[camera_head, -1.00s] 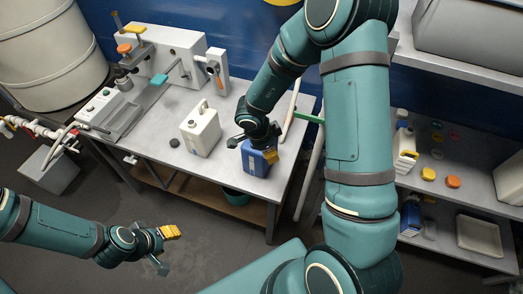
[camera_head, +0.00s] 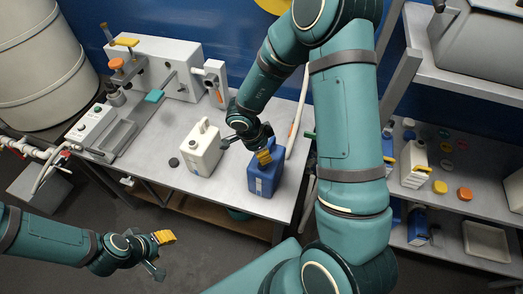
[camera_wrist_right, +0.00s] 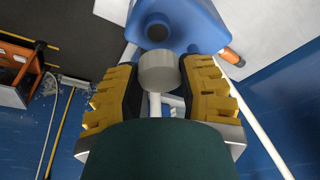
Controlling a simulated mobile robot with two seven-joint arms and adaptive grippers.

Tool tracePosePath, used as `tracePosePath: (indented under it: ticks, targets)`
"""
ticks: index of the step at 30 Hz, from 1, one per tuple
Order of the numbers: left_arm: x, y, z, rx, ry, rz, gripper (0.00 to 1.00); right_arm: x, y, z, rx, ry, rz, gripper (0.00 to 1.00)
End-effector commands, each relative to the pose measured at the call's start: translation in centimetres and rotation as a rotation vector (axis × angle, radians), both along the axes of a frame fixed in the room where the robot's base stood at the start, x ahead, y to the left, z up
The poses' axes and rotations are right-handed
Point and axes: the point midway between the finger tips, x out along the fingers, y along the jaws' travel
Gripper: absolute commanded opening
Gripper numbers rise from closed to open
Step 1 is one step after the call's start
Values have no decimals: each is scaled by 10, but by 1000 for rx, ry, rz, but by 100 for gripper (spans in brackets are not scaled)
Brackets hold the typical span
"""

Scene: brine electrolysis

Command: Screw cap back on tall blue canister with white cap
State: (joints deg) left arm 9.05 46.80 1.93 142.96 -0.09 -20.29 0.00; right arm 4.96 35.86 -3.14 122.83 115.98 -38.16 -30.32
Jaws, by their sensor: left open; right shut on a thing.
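The tall blue canister (camera_head: 265,180) stands upright near the right end of the bench. In the right wrist view the blue canister (camera_wrist_right: 195,22) shows a dark open mouth at its top. My right gripper (camera_head: 246,149) is above and to the left of the canister. It is shut on a white cap (camera_wrist_right: 158,72), which sits between the yellow finger pads and apart from the mouth. The cap is hidden in the head view. My left gripper (camera_head: 161,254) is open and empty, low at the left, in front of the bench.
A white jug (camera_head: 202,150) stands left of the canister, with a dark round cap (camera_head: 173,162) lying beside it. A press-like machine (camera_head: 150,70) fills the back left of the bench. Shelves at the right hold jugs, loose caps and a tray (camera_head: 486,240).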

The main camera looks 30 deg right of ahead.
Motion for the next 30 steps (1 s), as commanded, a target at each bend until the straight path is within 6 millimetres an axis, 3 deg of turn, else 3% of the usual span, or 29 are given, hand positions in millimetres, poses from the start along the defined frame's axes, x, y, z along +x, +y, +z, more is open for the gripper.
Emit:
tracePosePath:
  ticks: [18, 30]
  targets:
    - [0, 0, -18, 1, -1, 4, 47, 0, 0, -44, 0, 1, 1, 0]
    - [-1, 0, -20, 1, -1, 4, 47, 0, 0, -50, 1, 0, 1, 0]
